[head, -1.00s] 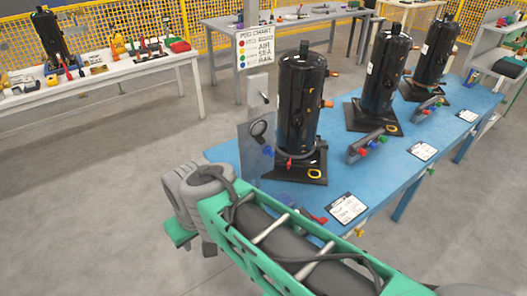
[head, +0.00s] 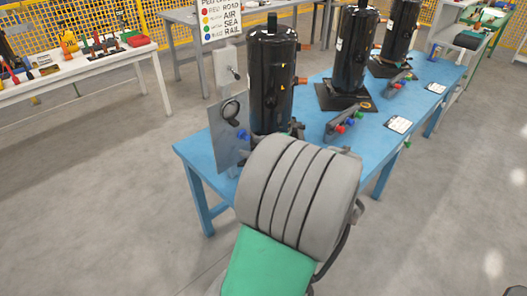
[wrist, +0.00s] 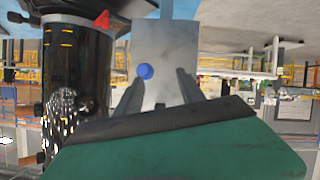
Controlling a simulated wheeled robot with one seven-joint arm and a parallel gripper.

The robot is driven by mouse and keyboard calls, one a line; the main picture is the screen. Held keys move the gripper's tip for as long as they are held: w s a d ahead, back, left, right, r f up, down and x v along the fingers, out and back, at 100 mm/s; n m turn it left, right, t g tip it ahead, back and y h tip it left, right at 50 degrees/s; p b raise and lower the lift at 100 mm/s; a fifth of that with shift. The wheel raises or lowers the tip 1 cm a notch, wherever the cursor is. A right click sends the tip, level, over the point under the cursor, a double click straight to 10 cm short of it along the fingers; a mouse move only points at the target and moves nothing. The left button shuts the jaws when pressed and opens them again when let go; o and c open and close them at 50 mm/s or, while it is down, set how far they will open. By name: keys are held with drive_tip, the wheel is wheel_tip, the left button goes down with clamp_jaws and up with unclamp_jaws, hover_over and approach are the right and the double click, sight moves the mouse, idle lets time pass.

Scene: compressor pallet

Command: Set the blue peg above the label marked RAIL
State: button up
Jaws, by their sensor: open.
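A blue peg (head: 243,134) shows at the upright grey plate (head: 228,148), beside the nearest black compressor (head: 271,80). In the wrist view the blue peg (wrist: 145,71) is a round blue end against the grey plate (wrist: 165,40). My gripper (wrist: 159,78) is open, its two fingers pointing at the plate. The peg appears between them, nearer the left finger; I cannot tell the remaining distance. My own arm hides the gripper in the head view. The peg chart (head: 221,20) pairs blue with RAIL. Writing on the table's white cards (head: 398,124) is too small to read.
The compressor (wrist: 75,70) stands close left of my gripper in the wrist view, with a red part (wrist: 102,20) near it. A rack with red and blue pegs (head: 344,122) sits farther along the blue table (head: 310,113). Floor left of the table is clear.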

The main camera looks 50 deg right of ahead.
sight(248, 139)
drive_tip(key=shift+t+h, duration=0.3)
drive_tip(key=shift+h, duration=0.3)
drive_tip(key=w+d, duration=0.1)
drive_tip(key=w+d+f, duration=0.1)
drive_tip(key=w+d, duration=0.1)
drive_tip(key=w+d+f, duration=0.1)
drive_tip(key=w, duration=0.1)
drive_tip(key=shift+w+d+f+p, duration=0.1)
drive_tip(key=shift+d+f+p, duration=0.05)
drive_tip(key=shift+f+p, duration=0.15)
drive_tip(key=shift+r, duration=0.1)
clamp_jaws()
idle(1.4)
